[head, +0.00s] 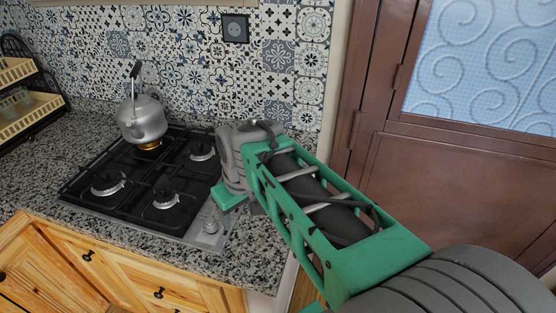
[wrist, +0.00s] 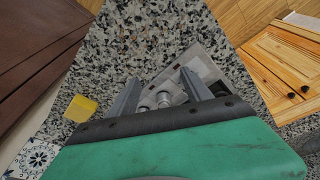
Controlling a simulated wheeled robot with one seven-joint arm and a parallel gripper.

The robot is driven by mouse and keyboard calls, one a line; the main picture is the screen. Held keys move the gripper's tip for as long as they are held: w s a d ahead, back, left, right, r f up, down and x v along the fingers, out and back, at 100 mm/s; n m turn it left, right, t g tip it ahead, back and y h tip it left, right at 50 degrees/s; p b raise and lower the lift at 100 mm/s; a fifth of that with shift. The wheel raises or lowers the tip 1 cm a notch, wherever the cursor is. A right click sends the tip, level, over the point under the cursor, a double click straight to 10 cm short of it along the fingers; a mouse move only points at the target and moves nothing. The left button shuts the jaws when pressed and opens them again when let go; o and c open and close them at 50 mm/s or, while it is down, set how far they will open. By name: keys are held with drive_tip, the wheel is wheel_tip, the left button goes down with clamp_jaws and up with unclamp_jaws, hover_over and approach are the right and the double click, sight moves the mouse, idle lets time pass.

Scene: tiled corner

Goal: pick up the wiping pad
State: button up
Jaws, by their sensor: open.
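The wiping pad looks like a small yellow block (wrist: 80,108) at the left of the wrist view. It lies on the speckled counter near the patterned tiles. My gripper (wrist: 160,75) is open, with its two fingers spread and nothing held between them. The pad is outside the fingers, to the left of the left finger and apart from it. In the head view I cannot see the pad; my arm covers part of the counter there.
A gas hob (head: 135,190) with a metal kettle (head: 141,119) is left of my arm. The hob's corner and knobs (wrist: 164,98) show between my fingers in the wrist view. The speckled counter (wrist: 150,30) has bare room. A brown door (head: 440,180) stands at right.

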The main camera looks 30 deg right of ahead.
drive_tip(key=shift+o, duration=1.4)
drive_tip(key=w+d+r+n+p, duration=0.2)
drive_tip(key=w+d+r+n, duration=0.1)
drive_tip(key=w+d, duration=0.5)
drive_tip(key=shift+w+d+r+g+p, duration=0.15)
drive_tip(key=shift+d+r+g+p, duration=0.2)
drive_tip(key=shift+d, duration=0.7)
drive_tip(key=o, duration=0.5)
drive_tip(key=w+d+n, duration=0.1)
drive_tip(key=d, duration=0.3)
drive_tip(key=w+d+f+n+p, duration=0.1)
drive_tip(key=d, duration=0.3)
drive_tip(key=w+d+f+n+g+y+p, duration=0.1)
drive_tip(key=w+d, duration=0.1)
drive_tip(key=d, duration=0.2)
drive_tip(key=shift+d, duration=0.2)
drive_tip(key=shift+c, duration=0.2)
drive_tip(key=shift+o, duration=0.7)
drive_tip(key=shift+d+f+n, duration=0.3)
drive_tip(key=shift+d, duration=0.35)
drive_tip(key=f, duration=0.2)
drive_tip(key=f+p, duration=0.1)
drive_tip(key=f, duration=0.2)
drive_tip(key=w+f+p, duration=0.1)
drive_tip(key=f, duration=0.1)
drive_tip(key=shift+a+f, duration=0.25)
drive_tip(key=shift+c, duration=0.2)
